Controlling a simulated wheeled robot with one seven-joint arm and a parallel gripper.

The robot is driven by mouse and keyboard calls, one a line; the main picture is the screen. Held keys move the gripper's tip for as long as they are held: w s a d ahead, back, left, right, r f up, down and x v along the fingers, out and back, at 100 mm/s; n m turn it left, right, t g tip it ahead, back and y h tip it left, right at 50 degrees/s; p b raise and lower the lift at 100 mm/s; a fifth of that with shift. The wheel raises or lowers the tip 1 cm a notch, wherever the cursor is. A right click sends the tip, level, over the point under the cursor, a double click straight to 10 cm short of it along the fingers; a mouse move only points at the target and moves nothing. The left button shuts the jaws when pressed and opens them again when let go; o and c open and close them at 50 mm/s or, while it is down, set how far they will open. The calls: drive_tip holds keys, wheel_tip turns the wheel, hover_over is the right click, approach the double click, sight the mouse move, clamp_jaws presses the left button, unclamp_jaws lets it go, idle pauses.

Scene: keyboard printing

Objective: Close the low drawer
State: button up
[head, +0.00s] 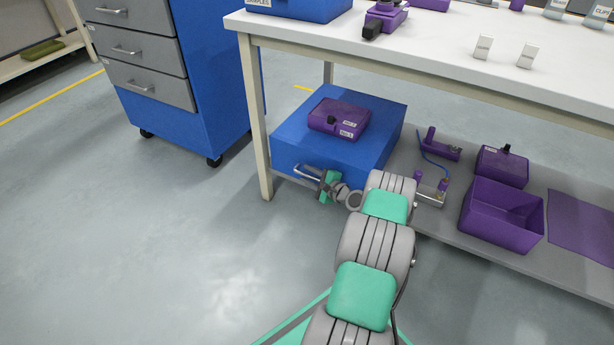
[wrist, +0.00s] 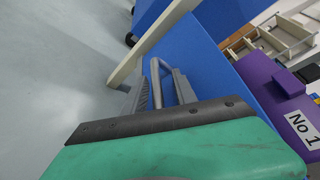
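The low drawer unit is a blue box (head: 375,130) on the lower shelf under the white table. Its front faces the lower left and bears a grey bar handle (head: 305,173). My gripper (head: 322,181) is at this handle, near its right end. In the wrist view the two fingers of my gripper (wrist: 163,92) stand apart, with the handle (wrist: 157,74) between them. I cannot tell whether they touch it. The drawer front is partly hidden by my gripper and arm, and I cannot tell how far out the drawer is.
A purple box (head: 340,116) labelled No 1 lies on the blue unit. A table leg (head: 255,125) stands just left of it. A purple bin (head: 500,215) and other purple parts share the shelf. A blue cabinet (head: 215,60) stands at back left; the floor in front is clear.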

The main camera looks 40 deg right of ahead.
drive_tip(key=p+v, duration=0.3)
drive_tip(key=v, duration=0.5)
